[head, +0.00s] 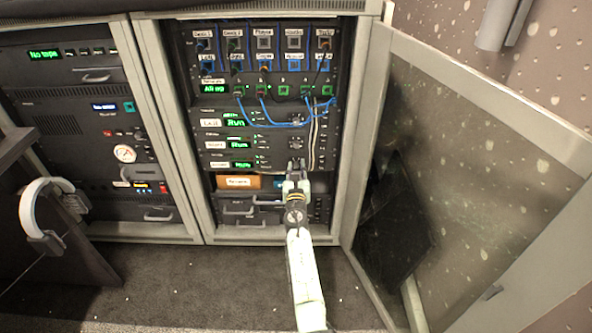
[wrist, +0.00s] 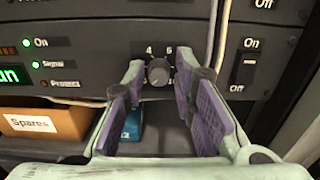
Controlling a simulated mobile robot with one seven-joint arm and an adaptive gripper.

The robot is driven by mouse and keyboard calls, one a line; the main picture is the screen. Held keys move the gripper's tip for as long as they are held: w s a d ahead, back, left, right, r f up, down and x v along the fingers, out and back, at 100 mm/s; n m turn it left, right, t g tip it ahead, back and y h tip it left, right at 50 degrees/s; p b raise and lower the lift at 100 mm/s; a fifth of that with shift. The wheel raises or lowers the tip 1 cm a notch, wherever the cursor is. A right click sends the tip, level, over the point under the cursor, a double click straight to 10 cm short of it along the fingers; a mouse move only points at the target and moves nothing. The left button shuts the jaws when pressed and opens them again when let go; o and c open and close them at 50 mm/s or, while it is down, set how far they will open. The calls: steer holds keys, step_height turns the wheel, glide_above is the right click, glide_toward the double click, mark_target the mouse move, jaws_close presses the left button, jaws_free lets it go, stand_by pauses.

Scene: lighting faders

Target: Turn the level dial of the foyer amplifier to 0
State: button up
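The dial (wrist: 158,73) is a small dark round knob on the black front of the lowest amplifier (wrist: 80,62) in the wrist view. A 4 and a 6 show above it; the other marks are hidden and I cannot make out its pointer. My gripper (wrist: 156,88) is open, with one purple-padded finger on each side of the dial. I cannot tell whether either finger touches it. In the head view my gripper (head: 296,166) is in front of the lowest amplifier (head: 232,165) and covers its dial. The label there is too small to read.
A power switch (wrist: 245,69) is right of the dial, with a pale cable (wrist: 219,35) between. An orange Spares box (wrist: 45,123) sits below left. In the head view, the open glass door (head: 470,170) stands to the right and blue cables (head: 270,123) hang above.

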steer(key=shift+o, duration=1)
steer(key=shift+f, duration=0.1)
